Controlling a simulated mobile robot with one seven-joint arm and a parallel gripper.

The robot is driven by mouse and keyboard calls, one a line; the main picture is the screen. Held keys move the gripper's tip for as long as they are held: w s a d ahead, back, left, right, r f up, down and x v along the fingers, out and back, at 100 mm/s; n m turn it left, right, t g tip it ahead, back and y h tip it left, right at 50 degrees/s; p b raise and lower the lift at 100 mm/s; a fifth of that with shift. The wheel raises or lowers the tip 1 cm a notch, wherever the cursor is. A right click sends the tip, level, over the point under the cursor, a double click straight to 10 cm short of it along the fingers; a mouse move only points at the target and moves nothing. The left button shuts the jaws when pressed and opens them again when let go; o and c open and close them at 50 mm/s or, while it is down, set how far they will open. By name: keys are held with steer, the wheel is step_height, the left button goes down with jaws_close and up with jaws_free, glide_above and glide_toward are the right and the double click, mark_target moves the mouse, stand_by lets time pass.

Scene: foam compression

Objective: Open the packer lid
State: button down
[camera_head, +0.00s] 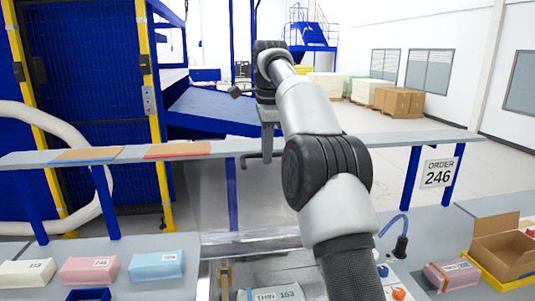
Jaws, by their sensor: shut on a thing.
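The packer lid (212,195) looks like a clear panel standing raised at the back of the packer (250,241), in the middle of the view. A dark handle (251,156) shows near its top edge. My gripper (268,148) points down from the end of my arm and is shut on the handle. My arm hides the right side of the lid and part of the packer. Inside the packer lies a pale package (272,293) marked THIN, cut off by the bottom edge.
A grey shelf (110,154) crosses behind, with orange-brown panels on it. Pink (90,270), blue (156,266) and cream (27,273) packages lie at left. An open cardboard box (505,253) and a pink package (450,275) stand at right, near buttons (398,293).

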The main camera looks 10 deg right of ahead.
steer(key=shift+w+f, duration=0.15)
steer(key=shift+f, duration=0.25)
steer(key=c, duration=2)
jaws_free()
steer(key=shift+o, duration=1.2)
steer(key=shift+w, duration=0.25)
steer(key=shift+s+r, duration=0.15)
